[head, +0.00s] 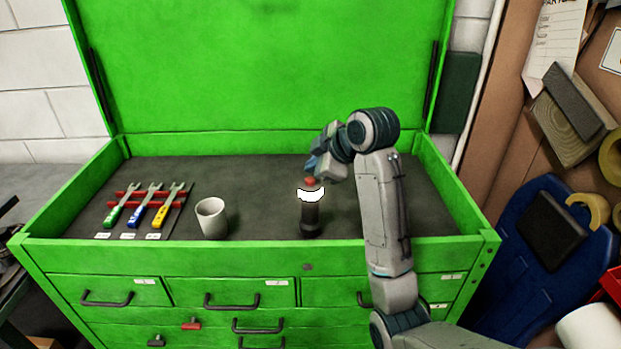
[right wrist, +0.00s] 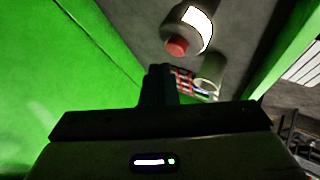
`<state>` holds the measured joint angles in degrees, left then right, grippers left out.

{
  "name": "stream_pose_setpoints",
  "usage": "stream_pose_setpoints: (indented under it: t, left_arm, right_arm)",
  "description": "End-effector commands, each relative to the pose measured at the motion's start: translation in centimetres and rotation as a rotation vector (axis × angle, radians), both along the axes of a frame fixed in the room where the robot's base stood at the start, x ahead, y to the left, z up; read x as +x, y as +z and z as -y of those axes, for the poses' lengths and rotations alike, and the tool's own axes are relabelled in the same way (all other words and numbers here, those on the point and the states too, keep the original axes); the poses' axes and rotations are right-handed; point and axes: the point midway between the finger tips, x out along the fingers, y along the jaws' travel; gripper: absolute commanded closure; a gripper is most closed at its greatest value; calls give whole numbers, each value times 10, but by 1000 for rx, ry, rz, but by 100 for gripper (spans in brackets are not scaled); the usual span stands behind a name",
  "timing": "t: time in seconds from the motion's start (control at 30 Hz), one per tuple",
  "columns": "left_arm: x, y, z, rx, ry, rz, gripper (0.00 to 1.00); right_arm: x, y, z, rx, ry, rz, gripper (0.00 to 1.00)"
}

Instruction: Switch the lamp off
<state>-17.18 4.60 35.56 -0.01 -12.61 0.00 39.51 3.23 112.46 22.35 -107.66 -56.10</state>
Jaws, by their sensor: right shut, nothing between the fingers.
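The lamp (head: 309,218) stands upright in the green chest's top tray, a dark cylinder with a bright white lit band. A red button (head: 311,183) sits on its top. My right gripper (head: 316,168) is shut and empty, with its fingertips close above and behind the button; I cannot tell whether they touch it. In the right wrist view the lamp (right wrist: 197,22) and its red button (right wrist: 176,47) show beyond the shut fingers (right wrist: 158,78), with a visible gap in the picture. My left gripper is not in view.
A white cup (head: 211,219) stands left of the lamp. Several coloured wrenches lie on a red rack (head: 128,197) at the tray's left. The green front rim (head: 250,249) and raised lid (head: 260,65) bound the tray. The tray floor between cup and lamp is clear.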

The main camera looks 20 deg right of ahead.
Motion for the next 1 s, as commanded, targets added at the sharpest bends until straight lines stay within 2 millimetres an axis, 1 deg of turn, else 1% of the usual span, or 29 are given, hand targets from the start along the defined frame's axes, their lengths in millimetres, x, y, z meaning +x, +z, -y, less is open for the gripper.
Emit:
stream_pose_setpoints:
  t: [0.53, 0.8, 1.0]
  left_arm:
    - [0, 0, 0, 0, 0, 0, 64]
    - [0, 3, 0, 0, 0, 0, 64]
    - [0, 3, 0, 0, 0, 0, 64]
  right_arm:
    - [0, 0, 0, 0, 0, 0, 100]
    - [0, -8, 0, -1, 0, -1, 100]
    - [0, -9, 0, 0, 0, 0, 100]
